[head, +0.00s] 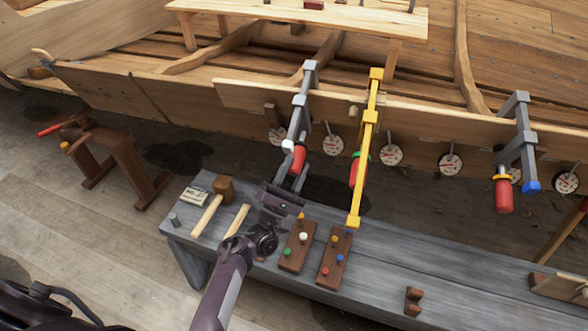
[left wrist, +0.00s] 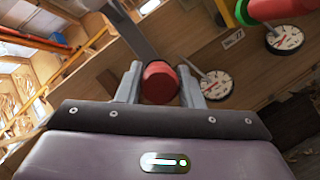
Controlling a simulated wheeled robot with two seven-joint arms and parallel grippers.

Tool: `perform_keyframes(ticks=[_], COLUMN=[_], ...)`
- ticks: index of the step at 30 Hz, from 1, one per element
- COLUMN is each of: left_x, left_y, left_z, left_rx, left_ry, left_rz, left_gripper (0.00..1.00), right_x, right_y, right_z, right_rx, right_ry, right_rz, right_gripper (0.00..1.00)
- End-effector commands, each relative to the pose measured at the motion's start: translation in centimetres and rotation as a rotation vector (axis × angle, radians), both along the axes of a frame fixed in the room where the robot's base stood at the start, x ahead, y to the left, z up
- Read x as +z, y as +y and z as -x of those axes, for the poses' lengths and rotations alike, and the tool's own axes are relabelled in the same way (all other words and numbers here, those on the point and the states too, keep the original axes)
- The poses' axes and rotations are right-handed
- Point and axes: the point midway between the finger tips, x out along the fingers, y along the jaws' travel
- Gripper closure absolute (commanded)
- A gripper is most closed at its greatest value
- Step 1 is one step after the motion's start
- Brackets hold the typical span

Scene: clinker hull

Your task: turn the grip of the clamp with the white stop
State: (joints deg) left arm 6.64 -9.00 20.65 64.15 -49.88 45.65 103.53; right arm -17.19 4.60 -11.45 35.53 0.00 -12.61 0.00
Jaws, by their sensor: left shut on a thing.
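The grey clamp (head: 303,100) with the white stop (head: 288,146) hangs on the plank edge left of the yellow clamp. Its red grip (head: 298,160) points down toward the bench. My left gripper (head: 292,180) reaches up to this grip from below. In the left wrist view the red grip (left wrist: 160,82) sits between the two fingers of my left gripper (left wrist: 160,88), which is shut on it. The fingers hide part of the grip's sides. My right gripper is not in view.
A yellow clamp (head: 368,130) with a green stop stands close to the right. Another grey clamp (head: 520,130) with a blue stop is farther right. Round dials (head: 391,154) line the hull. The bench (head: 430,262) below holds a mallet (head: 222,190) and peg boards (head: 335,258).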

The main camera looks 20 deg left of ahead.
Motion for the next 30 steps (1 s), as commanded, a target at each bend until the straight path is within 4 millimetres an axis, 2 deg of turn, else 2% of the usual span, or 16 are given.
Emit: perform_keyframes(ticks=[2, 3, 7, 17, 30], left_x=[0.0, 0.0, 0.0, -0.2, -4.1], left_y=[0.0, 0.0, 0.0, 0.1, 1.2], left_z=[-0.1, -0.1, 0.0, 0.2, 5.4], left_rx=[0.002, 0.002, 0.001, 0.001, 0.001], left_ry=[0.000, 0.000, 0.000, 0.000, 0.001], left_rz=[-0.001, -0.001, -0.002, -0.002, -0.002], left_gripper=[0.89, 0.62, 0.45, 0.44, 0.44], right_x=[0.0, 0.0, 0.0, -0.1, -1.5], right_y=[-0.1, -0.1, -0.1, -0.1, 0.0], right_z=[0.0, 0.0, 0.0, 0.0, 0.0], right_rx=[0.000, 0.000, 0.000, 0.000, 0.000], right_ry=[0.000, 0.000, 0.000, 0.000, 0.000], right_rz=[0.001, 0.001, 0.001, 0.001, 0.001], right_gripper=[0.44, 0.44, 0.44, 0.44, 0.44])
